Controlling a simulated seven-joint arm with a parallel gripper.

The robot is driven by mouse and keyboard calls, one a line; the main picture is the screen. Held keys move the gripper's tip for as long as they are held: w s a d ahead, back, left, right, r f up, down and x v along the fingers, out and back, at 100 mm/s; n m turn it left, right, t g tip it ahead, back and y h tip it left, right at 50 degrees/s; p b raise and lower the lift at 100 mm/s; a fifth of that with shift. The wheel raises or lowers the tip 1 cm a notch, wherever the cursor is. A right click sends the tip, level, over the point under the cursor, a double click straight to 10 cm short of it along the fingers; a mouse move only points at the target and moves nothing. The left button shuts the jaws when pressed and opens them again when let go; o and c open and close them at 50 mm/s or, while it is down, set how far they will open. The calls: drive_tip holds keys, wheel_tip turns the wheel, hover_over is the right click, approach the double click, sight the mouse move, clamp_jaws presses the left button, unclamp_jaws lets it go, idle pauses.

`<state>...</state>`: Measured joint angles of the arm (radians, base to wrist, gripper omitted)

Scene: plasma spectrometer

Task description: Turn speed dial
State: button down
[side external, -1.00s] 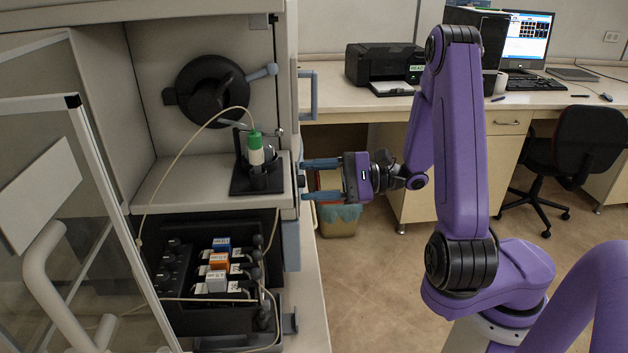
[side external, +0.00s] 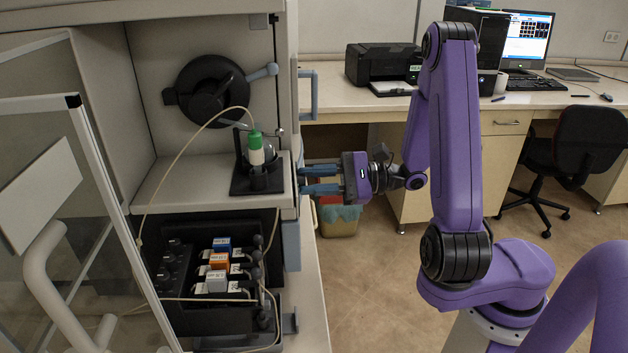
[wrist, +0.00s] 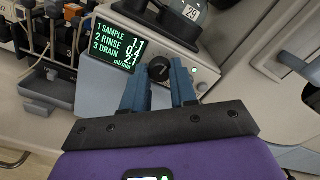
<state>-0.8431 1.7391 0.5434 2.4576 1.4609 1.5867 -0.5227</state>
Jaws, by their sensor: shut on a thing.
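The speed dial (wrist: 160,68) is a round black knob with a light mark, on the light front panel of the instrument in the wrist view. My gripper (wrist: 158,75) has its two blue fingers on either side of the knob, shut on it. In the side external view my gripper (side external: 301,180) reaches the instrument's right side from the right; the dial itself is hidden there. Left of the dial, a dark display (wrist: 115,45) shows green lines for sample, rinse and drain in ml/min.
A green-capped tube (side external: 255,150) stands in a black holder on the instrument's shelf. A glass door (side external: 70,200) stands at the left. A bin (side external: 338,212) is on the floor behind my gripper.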

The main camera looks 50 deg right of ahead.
drive_tip(key=shift+m, duration=2.6)
drive_tip(key=c, duration=0.9)
unclamp_jaws()
drive_tip(key=n, duration=0.6)
drive_tip(key=shift+n, duration=0.3)
